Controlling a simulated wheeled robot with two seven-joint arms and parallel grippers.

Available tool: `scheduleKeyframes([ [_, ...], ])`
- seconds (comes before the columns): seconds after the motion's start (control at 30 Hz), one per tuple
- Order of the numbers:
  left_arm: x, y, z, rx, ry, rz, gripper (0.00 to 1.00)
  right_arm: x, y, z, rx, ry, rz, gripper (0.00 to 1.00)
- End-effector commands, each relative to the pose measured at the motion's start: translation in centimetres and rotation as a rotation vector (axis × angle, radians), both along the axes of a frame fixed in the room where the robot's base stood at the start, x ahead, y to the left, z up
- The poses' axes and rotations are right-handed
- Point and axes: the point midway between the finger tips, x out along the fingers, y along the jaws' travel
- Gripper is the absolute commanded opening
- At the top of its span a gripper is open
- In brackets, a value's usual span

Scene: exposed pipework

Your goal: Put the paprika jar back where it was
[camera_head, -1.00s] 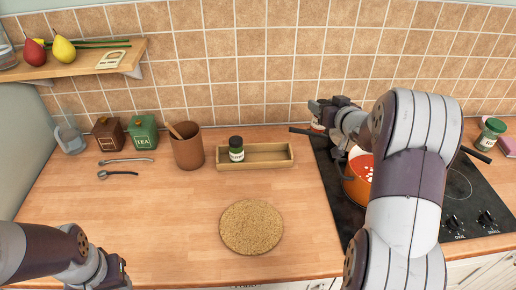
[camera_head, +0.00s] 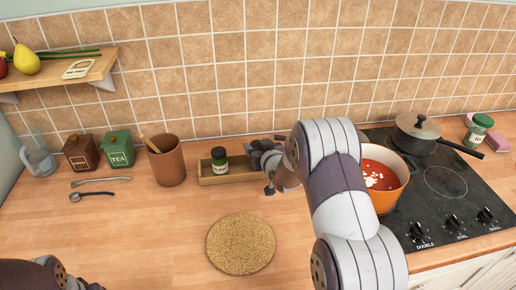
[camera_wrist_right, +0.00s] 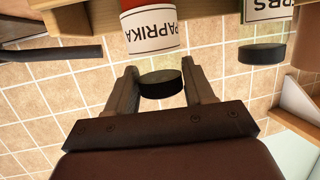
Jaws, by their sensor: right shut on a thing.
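The paprika jar (camera_wrist_right: 153,30) shows in the right wrist view, upside down in the picture, with its black lid (camera_wrist_right: 160,84) between my fingers. My right gripper (camera_wrist_right: 163,75) is shut on it. In the head view my right gripper (camera_head: 268,160) is at the right end of the wooden tray (camera_head: 240,177), and I cannot make out the jar there. The herbs jar (camera_head: 219,160) stands in the tray's left part, with its label also in the wrist view (camera_wrist_right: 265,10). I cannot tell whether the paprika jar touches the tray. My left gripper (camera_head: 90,286) is barely visible at the bottom left.
A brown utensil pot (camera_head: 167,160) stands left of the tray, and a round cork mat (camera_head: 240,244) lies in front. An orange pot of red soup (camera_head: 384,178) and a lidded dark pan (camera_head: 420,135) stand on the hob. The counter left of the mat is clear.

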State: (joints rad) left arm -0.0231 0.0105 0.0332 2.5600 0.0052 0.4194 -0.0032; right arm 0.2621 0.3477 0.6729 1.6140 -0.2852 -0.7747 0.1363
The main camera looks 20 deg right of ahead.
Motion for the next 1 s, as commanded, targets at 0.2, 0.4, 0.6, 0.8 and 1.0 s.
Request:
scheduleKeyframes([
  [0.2, 0.0, 0.0, 0.1, 0.000, 0.000, 0.000, 0.43, 0.0, 0.0, -0.7, 0.000, -0.003, 0.000, 0.20],
  [0.4, 0.0, 0.0, -0.4, 0.000, 0.000, 0.000, 0.43, 0.0, -0.1, -1.2, 0.000, -0.003, 0.000, 0.20],
  [0.6, 0.0, 0.0, -0.2, 0.000, 0.000, 0.000, 0.43, 0.0, -0.1, -1.1, 0.001, -0.002, 0.000, 0.78],
  [0.8, 0.0, 0.0, 0.0, 0.000, 0.000, 0.000, 0.43, 0.0, -0.1, -0.8, 0.001, -0.002, 0.000, 0.78],
  [1.0, 0.0, 0.0, -0.2, 0.000, 0.000, 0.000, 0.43, -2.2, 0.0, 0.0, 0.000, -0.004, -0.001, 0.78],
])
